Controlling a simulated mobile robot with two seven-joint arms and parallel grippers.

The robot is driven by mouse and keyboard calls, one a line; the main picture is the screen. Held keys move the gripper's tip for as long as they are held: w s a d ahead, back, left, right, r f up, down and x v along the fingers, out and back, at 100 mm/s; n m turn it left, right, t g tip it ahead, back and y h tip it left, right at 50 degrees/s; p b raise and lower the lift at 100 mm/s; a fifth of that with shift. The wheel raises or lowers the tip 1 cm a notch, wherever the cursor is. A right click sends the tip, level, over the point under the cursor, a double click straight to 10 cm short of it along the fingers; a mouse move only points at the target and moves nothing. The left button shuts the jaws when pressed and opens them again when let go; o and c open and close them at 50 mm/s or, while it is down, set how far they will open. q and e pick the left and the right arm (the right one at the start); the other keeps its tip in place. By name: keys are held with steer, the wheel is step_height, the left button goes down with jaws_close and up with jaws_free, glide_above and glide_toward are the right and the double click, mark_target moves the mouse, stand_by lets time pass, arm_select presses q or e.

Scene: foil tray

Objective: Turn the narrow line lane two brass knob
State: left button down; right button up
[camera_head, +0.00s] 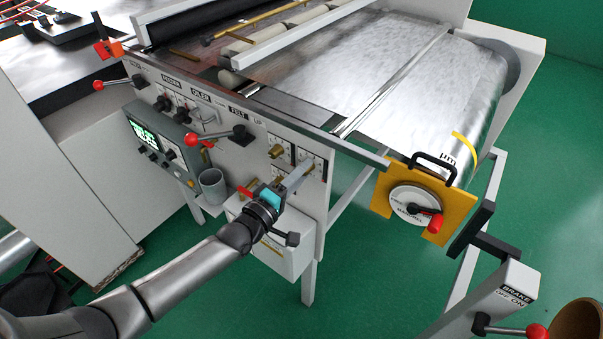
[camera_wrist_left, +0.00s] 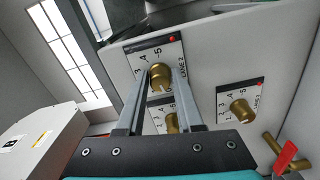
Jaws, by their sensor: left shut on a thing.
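In the left wrist view a brass knob (camera_wrist_left: 160,76) sits on a white dial plate (camera_wrist_left: 143,58) with numbers and a red dot; its label appears to read LANE 2. My left gripper (camera_wrist_left: 163,71) has its two grey fingers on either side of this knob, shut on it. In the head view my left gripper (camera_head: 309,164) reaches the dial plates at the right end of the machine's front panel, and it hides most of the knob there. My right gripper is not in view.
Another brass knob (camera_wrist_left: 240,108) sits on a similar plate to the right, and a third (camera_wrist_left: 172,122) lies just below, close to the fingers. A red-knobbed lever (camera_head: 210,138), grey cup (camera_head: 212,185) and screen box (camera_head: 160,143) are left of my gripper. A yellow bracket (camera_head: 458,205) is right.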

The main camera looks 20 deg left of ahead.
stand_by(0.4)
arm_select(q)
steer(key=c, duration=0.5)
jaws_free()
steer(key=shift+c, duration=0.2)
steer(key=v, duration=1.5)
steer(key=shift+p, duration=0.45)
steer(key=shift+s, duration=0.1)
